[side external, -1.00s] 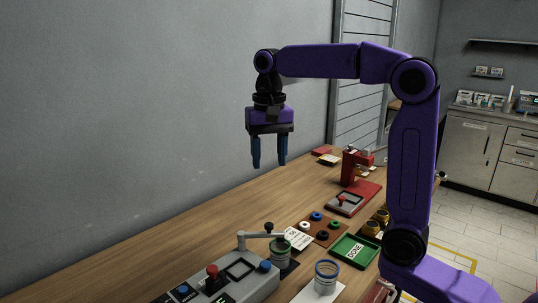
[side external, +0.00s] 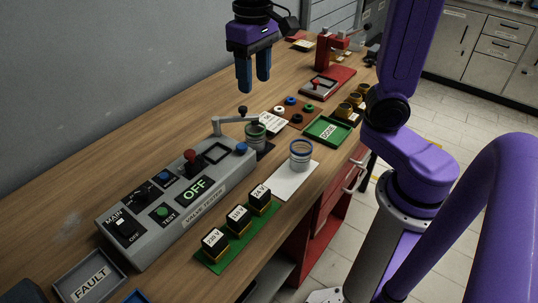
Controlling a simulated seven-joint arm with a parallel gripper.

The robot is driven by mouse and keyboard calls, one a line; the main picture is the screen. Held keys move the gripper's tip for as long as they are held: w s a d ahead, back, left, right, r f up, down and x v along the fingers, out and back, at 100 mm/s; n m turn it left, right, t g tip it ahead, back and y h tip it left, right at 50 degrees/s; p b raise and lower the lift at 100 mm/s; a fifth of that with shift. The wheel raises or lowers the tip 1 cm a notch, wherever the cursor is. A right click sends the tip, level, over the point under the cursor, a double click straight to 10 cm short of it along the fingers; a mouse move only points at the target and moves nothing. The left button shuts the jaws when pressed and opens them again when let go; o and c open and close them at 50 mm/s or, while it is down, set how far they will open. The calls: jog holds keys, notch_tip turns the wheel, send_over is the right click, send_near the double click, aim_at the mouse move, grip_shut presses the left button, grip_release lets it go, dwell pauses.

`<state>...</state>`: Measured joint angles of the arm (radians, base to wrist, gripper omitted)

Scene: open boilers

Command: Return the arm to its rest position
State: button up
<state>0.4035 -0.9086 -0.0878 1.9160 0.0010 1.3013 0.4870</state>
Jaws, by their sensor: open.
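My gripper (side external: 253,85) hangs above the wooden table (side external: 190,125) at the top middle of the side external view. Its two blue fingers point down, apart, with nothing between them. It is clear of the table and touches nothing. My purple arm comes from the right side, and its upper part is cut off by the top edge.
Below stand a grey valve tester (side external: 180,205) reading OFF, a jar (side external: 300,153) on a white mat, a green DONE tray (side external: 345,139), coils on a green mat (side external: 216,265), a FAULT tray (side external: 62,292) and a red press (side external: 323,75).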

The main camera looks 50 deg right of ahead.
jog(key=s+d+f+n, duration=0.1)
jog(key=s+f+n, duration=0.4)
jog(key=s, duration=0.4)
jog(key=s+d+f+n, duration=0.1)
jog(key=s+f+n, duration=0.4)
jog(key=s, duration=0.5)
jog(key=shift+s+d+n, duration=0.25)
jog(key=shift+s+n, duration=0.05)
jog(key=shift+n, duration=0.9)
